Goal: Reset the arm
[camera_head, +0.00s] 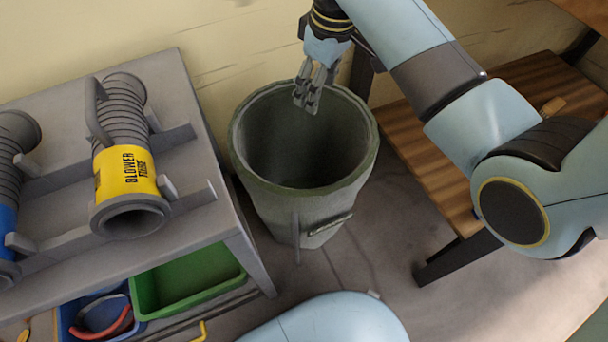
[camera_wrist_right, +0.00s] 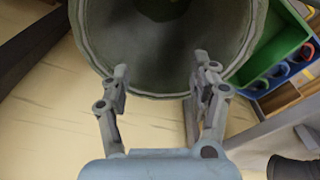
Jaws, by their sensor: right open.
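My right gripper (camera_head: 308,98) hangs over the rim of a grey-green bin at the far side in the head view. In the right wrist view my right gripper (camera_wrist_right: 160,85) has its two fingers apart with nothing between them, and the bin's opening lies beyond the fingertips. My right arm comes in from the right in the head view. My left gripper is not in view.
The bin (camera_head: 246,150) looks empty where its inside shows. A grey rack (camera_head: 190,100) at left holds a yellow-labelled blower hose (camera_head: 125,172). Green (camera_head: 190,280) and blue trays sit below. A wooden bench (camera_head: 405,125) stands right of the bin.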

